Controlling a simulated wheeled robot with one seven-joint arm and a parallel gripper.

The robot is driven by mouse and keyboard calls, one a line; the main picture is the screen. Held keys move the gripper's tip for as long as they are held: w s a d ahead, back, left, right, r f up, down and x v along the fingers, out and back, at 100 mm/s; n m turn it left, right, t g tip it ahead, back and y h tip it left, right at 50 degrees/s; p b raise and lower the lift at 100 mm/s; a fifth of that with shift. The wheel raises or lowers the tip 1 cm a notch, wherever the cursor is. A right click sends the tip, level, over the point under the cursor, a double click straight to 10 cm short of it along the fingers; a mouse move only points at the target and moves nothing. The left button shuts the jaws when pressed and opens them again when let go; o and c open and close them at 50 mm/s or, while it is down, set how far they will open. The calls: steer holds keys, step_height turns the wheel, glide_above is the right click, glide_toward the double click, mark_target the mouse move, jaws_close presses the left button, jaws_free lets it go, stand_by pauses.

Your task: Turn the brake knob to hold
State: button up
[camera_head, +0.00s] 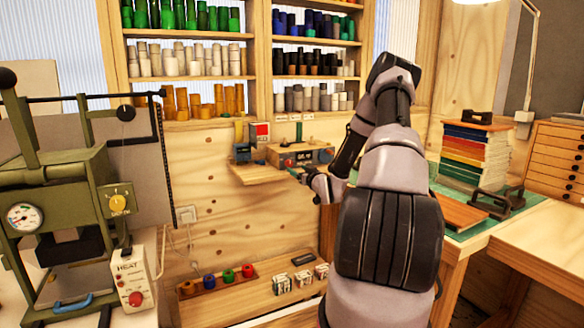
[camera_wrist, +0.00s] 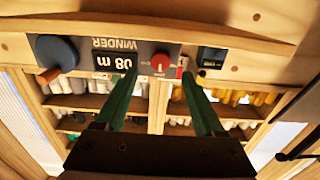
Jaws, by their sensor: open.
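The winder (camera_head: 300,154) is a wooden and grey unit on the wall shelf below the racks of rolls. In the wrist view, upside down, its grey panel (camera_wrist: 138,48) carries the word WINDER and a lit metre display (camera_wrist: 114,62). A red knob (camera_wrist: 160,63), which looks like the brake knob, sits beside the display. Its small markings are too blurred to read. My gripper (camera_wrist: 158,75) is open and empty, its green fingers pointing at the panel with the knob between their tips in the picture. I cannot tell whether they touch it. In the head view my gripper (camera_head: 297,172) is small and partly hidden.
A blue disc with an orange handle (camera_wrist: 55,54) is on one side of the knob, a dark box with a small display (camera_wrist: 211,58) on the other. A green press (camera_head: 60,190) stands at left. A bench with stacked coloured sheets (camera_head: 475,155) is at right.

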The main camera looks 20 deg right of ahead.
mark_target(290, 165)
steer(key=w, duration=0.6)
steer(key=shift+a, duration=0.15)
jaws_close()
